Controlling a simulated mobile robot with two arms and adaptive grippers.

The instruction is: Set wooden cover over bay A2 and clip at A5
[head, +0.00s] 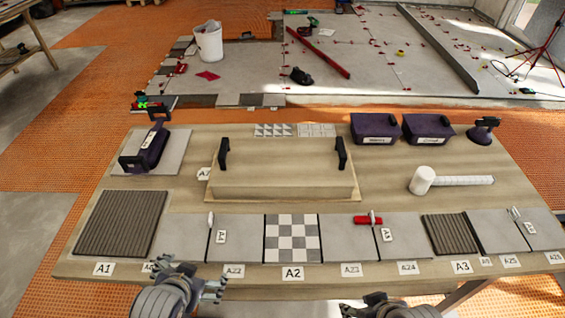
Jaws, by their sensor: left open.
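The wooden cover (282,174) is a wide pale board with two black upright handles, lying in the middle of the table behind the tile row. Bay A2 is a grey-and-white checkered tile (292,238) behind the label A2 (292,273); nothing covers it. Small labels stand by the joints; I cannot read A5 surely. My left gripper (208,284) is open and empty at the front edge, left of A2. My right gripper (383,300) shows only partly at the bottom edge.
A suction lifter (147,150) rests on a grey tile at back left. Two dark bins (376,129) and a suction cup (484,131) stand at back right. A white mallet (422,181) lies right of the cover. Pale upright clips stand at other joints.

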